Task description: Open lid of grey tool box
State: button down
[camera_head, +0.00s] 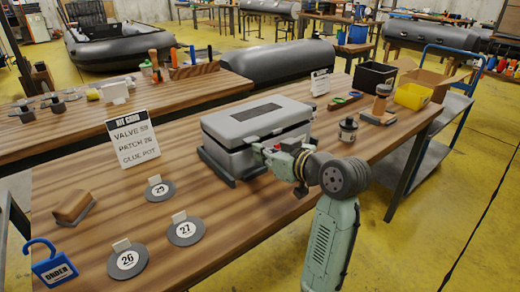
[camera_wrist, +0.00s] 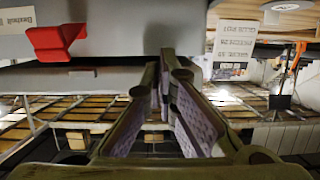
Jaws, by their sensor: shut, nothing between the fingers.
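The grey tool box (camera_head: 238,150) stands on the wooden table in the head view. Its lid (camera_head: 262,117) has a darker panel on top, and a dark gap shows between lid and body along the right side. My gripper (camera_head: 262,151) is at the box's front right side, close below the lid edge. The wrist view appears upside down; it shows the grey box wall (camera_wrist: 130,30) with a red latch (camera_wrist: 56,40). My gripper (camera_wrist: 166,74) is shut and empty there, its fingertips by the lid edge. I cannot tell whether they touch it.
The kit card (camera_head: 133,143) stands left of the box. Numbered discs (camera_head: 186,231) and a brown block (camera_head: 73,207) lie at the front left.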

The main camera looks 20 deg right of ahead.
jog(key=p+v, duration=0.1)
jog(key=v, duration=0.5)
jog(key=shift+d, duration=0.15)
dwell(0.4)
